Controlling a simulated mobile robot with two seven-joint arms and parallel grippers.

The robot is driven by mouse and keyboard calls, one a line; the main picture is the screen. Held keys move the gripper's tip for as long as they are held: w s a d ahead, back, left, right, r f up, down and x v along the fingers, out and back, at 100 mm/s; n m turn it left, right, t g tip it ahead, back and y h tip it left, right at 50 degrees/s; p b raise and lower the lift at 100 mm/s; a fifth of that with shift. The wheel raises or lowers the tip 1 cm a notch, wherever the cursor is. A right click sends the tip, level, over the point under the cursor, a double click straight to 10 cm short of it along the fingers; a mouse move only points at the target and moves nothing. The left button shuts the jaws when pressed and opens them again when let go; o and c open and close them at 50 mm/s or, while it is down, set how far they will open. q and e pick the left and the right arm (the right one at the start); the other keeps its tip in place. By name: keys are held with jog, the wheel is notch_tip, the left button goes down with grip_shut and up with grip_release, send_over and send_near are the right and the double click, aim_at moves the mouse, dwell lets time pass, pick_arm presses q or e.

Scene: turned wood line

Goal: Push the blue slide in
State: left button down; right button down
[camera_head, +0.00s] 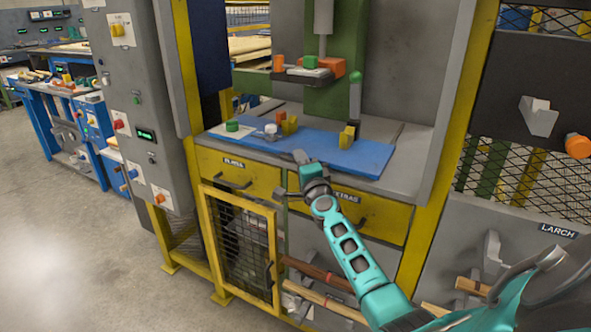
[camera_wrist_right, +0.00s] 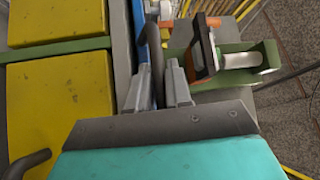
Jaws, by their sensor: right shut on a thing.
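The blue slide (camera_head: 322,152) is a flat blue board lying on the grey bench top of the yellow-framed machine. Its front edge runs above two yellow drawers. My right gripper (camera_head: 301,160) is at this front edge. In the right wrist view, the gripper (camera_wrist_right: 156,82) is shut on a dark grey bar-like handle (camera_wrist_right: 154,42). A strip of the blue slide (camera_wrist_right: 143,80) shows beside the fingers there. How the handle joins the slide is hidden. My left gripper is not in view.
A green press column (camera_head: 345,75) rises behind. Drawer handles (camera_head: 233,181) and a yellow mesh door (camera_head: 240,250) are below.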

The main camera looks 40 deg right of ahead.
jog(key=c, duration=1.1)
grip_release()
jog(key=shift+a, duration=0.1)
jog(key=shift+c, duration=0.2)
jog(key=shift+s, duration=0.15)
jog(key=p+v, duration=0.2)
jog(key=v, duration=1)
jog(key=shift+s, duration=0.35)
jog(key=shift+a, duration=0.15)
